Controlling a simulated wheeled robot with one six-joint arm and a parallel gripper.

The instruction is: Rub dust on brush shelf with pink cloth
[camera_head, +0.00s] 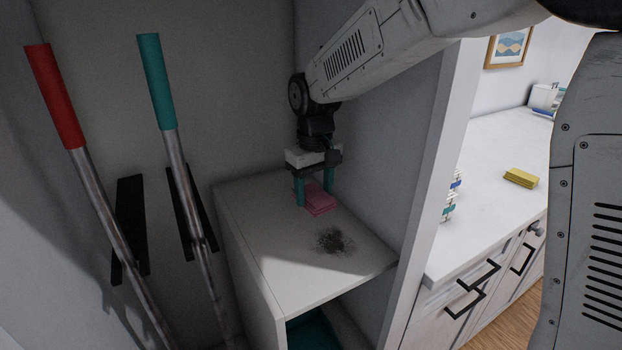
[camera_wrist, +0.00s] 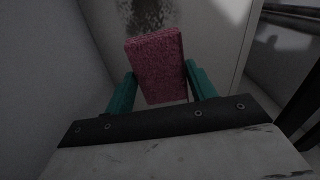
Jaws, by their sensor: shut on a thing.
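The pink cloth (camera_head: 319,199) is a folded pad between the teal fingers of my gripper (camera_head: 315,194), low over the back of the white brush shelf (camera_head: 259,242). In the wrist view the cloth (camera_wrist: 156,65) fills the space between the fingers, and my gripper (camera_wrist: 158,90) is shut on it. I cannot tell whether the cloth touches the shelf top. A dark dust patch (camera_head: 334,241) lies on the shelf nearer the front, apart from the cloth. The dust also shows beyond the cloth in the wrist view (camera_wrist: 150,14).
A red-handled pole (camera_head: 57,97) and a teal-handled pole (camera_head: 157,82) lean at the left by the shelf. A wall panel (camera_head: 437,190) closes the shelf's right side. Beyond it, a yellow sponge-like block (camera_head: 520,178) lies on a white counter (camera_head: 480,199). The shelf's front top is otherwise clear.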

